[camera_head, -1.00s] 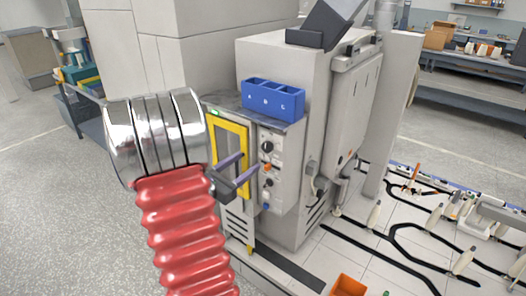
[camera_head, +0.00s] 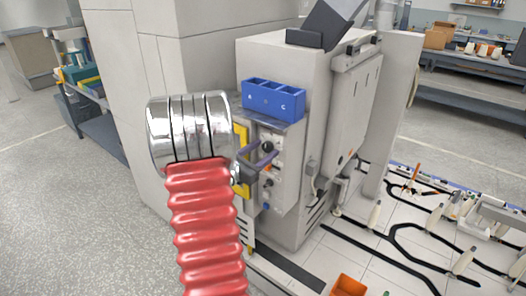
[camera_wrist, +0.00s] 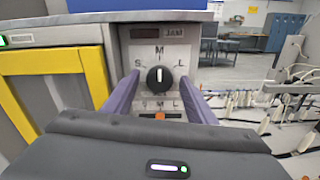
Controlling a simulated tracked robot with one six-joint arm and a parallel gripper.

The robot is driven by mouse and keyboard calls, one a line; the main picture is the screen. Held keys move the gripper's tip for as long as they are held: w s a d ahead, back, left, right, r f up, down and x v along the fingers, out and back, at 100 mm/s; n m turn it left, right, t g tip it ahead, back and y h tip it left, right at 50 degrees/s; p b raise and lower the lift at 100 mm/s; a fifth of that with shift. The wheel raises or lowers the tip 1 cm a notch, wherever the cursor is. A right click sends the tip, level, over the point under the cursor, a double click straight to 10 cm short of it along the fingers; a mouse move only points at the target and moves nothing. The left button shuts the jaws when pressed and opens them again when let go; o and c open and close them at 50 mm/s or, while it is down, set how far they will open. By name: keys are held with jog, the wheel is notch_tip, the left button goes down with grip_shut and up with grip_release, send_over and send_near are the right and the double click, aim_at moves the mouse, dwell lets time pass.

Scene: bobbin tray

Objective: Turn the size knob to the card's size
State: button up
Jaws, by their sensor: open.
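The black size knob (camera_wrist: 159,78) sits on the grey control panel in the wrist view, with S at its left, M above and L at its right. Its white line stands upright towards M. My gripper (camera_wrist: 160,80) is open, its purple fingers at either side of the knob with gaps between. In the head view my gripper (camera_head: 265,151) is at the panel, by the knob (camera_head: 268,146). An orange piece (camera_wrist: 160,116) shows below the knob, under a second row of letters S, M, L. I cannot identify a size card.
A yellow-framed door (camera_wrist: 50,62) lies left of the panel. A blue bin marked with letters (camera_head: 273,101) stands on the ledge above. An orange box (camera_head: 348,285) is low at the front. Bobbins and black tracks lie on the pale floor to the right.

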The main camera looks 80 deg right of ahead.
jog(key=c, duration=1)
jog(key=shift+c, duration=0.2)
jog(key=shift+m, duration=0.4)
jog(key=m, duration=1.1)
jog(key=shift+s+f, duration=0.1)
